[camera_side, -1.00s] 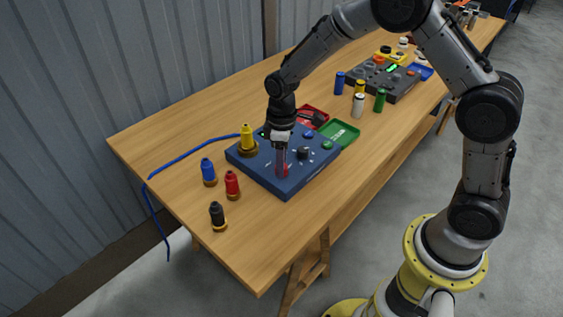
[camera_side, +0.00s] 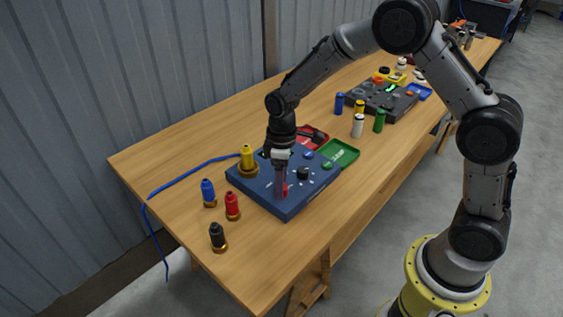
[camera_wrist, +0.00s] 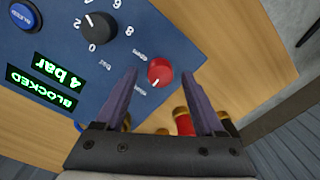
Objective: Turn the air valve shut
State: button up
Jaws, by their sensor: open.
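The air valve appears to be the red knob (camera_wrist: 160,72) on the blue panel box (camera_side: 262,186). The knob has a white pointer mark aimed at the lower-left one of two small labels that I cannot read surely. It also shows small in the side view (camera_side: 285,189). My gripper (camera_wrist: 160,74) is open, with one finger on each side of the red knob and gaps visible between. In the side view my gripper (camera_side: 281,190) points down at the knob; its exact height over the panel is unclear.
A black dial (camera_wrist: 97,29) and green displays (camera_wrist: 58,71), reading "4 bar" and "BLOCKED", are on the panel. A yellow fitting (camera_side: 247,158) stands at its back left with a blue hose (camera_side: 190,168). Blue, red and black fittings (camera_side: 217,236) stand in front. A green tray (camera_side: 340,153) lies behind.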

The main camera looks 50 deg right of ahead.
notch_tip(320, 180, up, 13)
jog(key=shift+w+d, duration=0.2)
jog(key=shift+d, duration=0.05)
jog(key=shift+r, duration=0.1)
notch_tip(320, 180, up, 7)
jog(key=t, duration=0.2)
send_over(291, 194)
jog(key=s+d+r+m+t, duration=0.2)
jog(key=s+r, duration=0.4)
jog(key=s, duration=0.3)
jog(key=s+f+m+t, duration=0.1)
jog(key=s+f+m, duration=0.1)
jog(key=s, duration=0.5)
jog(key=s+d+f+m+t, duration=0.1)
jog(key=s+f+m, duration=0.2)
jog(key=s, duration=0.4)
jog(key=shift+f, duration=0.3)
jog(key=shift+s, duration=0.1)
